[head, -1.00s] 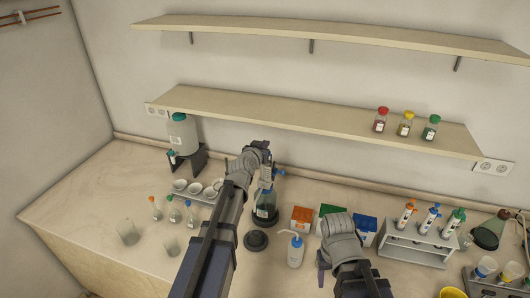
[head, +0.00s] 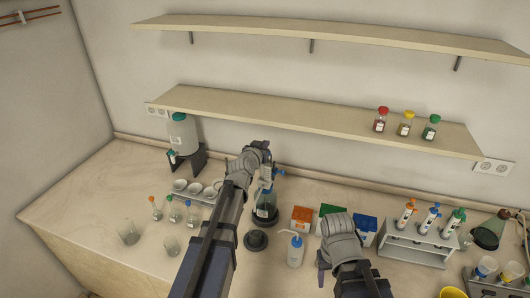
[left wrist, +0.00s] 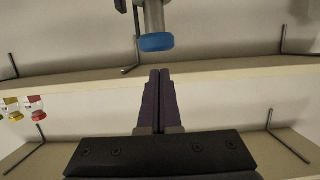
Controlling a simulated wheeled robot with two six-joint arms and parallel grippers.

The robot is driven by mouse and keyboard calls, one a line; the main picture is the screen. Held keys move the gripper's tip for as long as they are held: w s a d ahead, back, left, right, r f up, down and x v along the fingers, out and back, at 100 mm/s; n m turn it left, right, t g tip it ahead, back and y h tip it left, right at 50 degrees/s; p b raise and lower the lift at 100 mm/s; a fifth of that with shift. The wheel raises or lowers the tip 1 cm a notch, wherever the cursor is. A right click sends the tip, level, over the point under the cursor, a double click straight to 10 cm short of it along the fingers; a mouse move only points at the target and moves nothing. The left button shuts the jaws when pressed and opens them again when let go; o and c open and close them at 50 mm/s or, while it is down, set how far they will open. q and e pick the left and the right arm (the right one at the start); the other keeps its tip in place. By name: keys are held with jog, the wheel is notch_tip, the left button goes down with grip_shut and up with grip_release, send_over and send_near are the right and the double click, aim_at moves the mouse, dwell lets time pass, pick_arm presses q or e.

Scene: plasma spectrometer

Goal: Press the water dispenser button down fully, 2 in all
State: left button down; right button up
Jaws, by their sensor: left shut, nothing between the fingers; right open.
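In the left wrist view a round blue cap (left wrist: 157,42) on a pale cylinder, apparently the button, sits just off the fingertips. My left gripper also shows there (left wrist: 160,72), with its fingers together and empty. A small gap shows between them and the cap, though depth is hard to judge. My right gripper (head: 325,258) is open, low at the right, its fingertips mostly hidden.
A white wash bottle (head: 296,250) and a dark round object (head: 255,241) stand near the bottle. Coloured boxes (head: 302,215) and a syringe rack (head: 415,240) are right. A teal-lidded tank (head: 183,135) and small flasks are left. A shelf (head: 320,120) runs behind.

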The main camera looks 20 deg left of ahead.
pick_arm(q)
jog(key=shift+f+b, duration=0.95)
jog(key=shift+f, duration=0.05)
jog(key=shift+f, duration=0.2)
jog(key=shift+f+b, duration=1.2)
jog(key=shift+b, duration=0.2)
jog(key=shift+f, duration=0.2)
jog(key=shift+r, duration=0.15)
jog(key=shift+r+p, duration=2.5)
jog(key=shift+r, duration=0.05)
jog(key=shift+f, duration=0.1)
dwell(1.3)
